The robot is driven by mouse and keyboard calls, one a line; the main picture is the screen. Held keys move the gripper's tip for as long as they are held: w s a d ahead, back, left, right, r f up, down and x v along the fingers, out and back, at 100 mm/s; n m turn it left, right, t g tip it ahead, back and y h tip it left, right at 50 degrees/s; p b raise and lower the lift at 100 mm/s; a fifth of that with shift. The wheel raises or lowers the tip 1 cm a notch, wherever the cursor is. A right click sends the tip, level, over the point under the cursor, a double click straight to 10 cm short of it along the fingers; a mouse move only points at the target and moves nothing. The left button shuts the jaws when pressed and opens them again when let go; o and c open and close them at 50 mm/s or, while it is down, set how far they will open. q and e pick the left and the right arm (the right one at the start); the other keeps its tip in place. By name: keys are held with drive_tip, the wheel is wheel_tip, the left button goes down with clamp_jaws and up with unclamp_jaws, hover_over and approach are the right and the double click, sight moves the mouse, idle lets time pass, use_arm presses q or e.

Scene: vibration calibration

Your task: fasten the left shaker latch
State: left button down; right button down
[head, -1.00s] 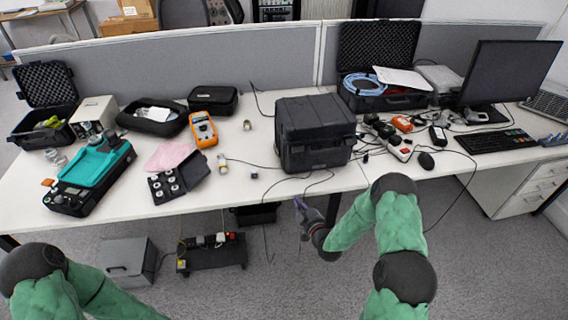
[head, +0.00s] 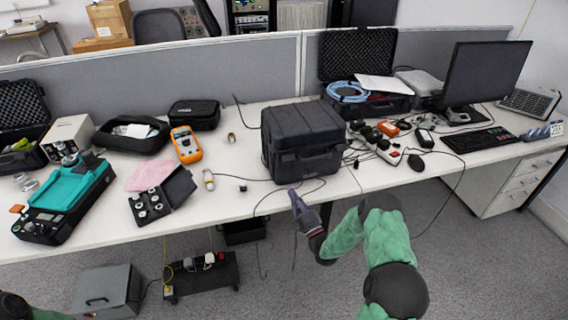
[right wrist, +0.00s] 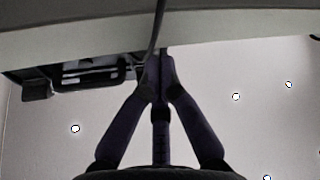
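A black hard case (head: 303,138) stands closed near the middle of the desk, with latch-like parts on its front that are too small to make out. I cannot tell which thing is the shaker or how its left latch stands. My right gripper (head: 296,197) is at the desk's front edge, just below and in front of the case. In the right wrist view its fingers (right wrist: 158,62) come together at the tips, under the desk edge. A dark cable crosses right at the tips; I see no clear grip on it. My left gripper is out of view.
A teal-topped device (head: 67,187), an orange multimeter (head: 186,145) and a small case of round parts (head: 165,197) lie left on the desk (head: 235,200). Thin cables hang over the front edge.

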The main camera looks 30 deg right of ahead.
sight(288, 160)
drive_tip(key=shift+r, duration=0.2)
drive_tip(key=shift+w+d+r+p, duration=0.1)
drive_tip(key=shift+w+r+p, duration=0.2)
drive_tip(key=shift+r+p, duration=0.55)
wheel_tip(288, 160, up, 6)
drive_tip(key=w+p, duration=0.2)
drive_tip(key=p, duration=0.1)
drive_tip(key=shift+w+d+p, duration=0.25)
drive_tip(key=shift+w+p, duration=0.05)
drive_tip(key=shift+w, duration=0.05)
drive_tip(key=shift+r, duration=0.2)
idle(0.6)
drive_tip(key=shift+w+r, duration=0.15)
drive_tip(key=shift+r, duration=0.1)
drive_tip(key=shift+w+d+r, duration=0.1)
drive_tip(key=shift+w+r, duration=0.15)
drive_tip(key=shift+r, duration=0.3)
drive_tip(key=shift+w+d+r, duration=0.1)
drive_tip(key=shift+w+r, duration=0.1)
drive_tip(key=shift+r, duration=0.3)
idle(1.5)
drive_tip(key=shift+f, duration=0.15)
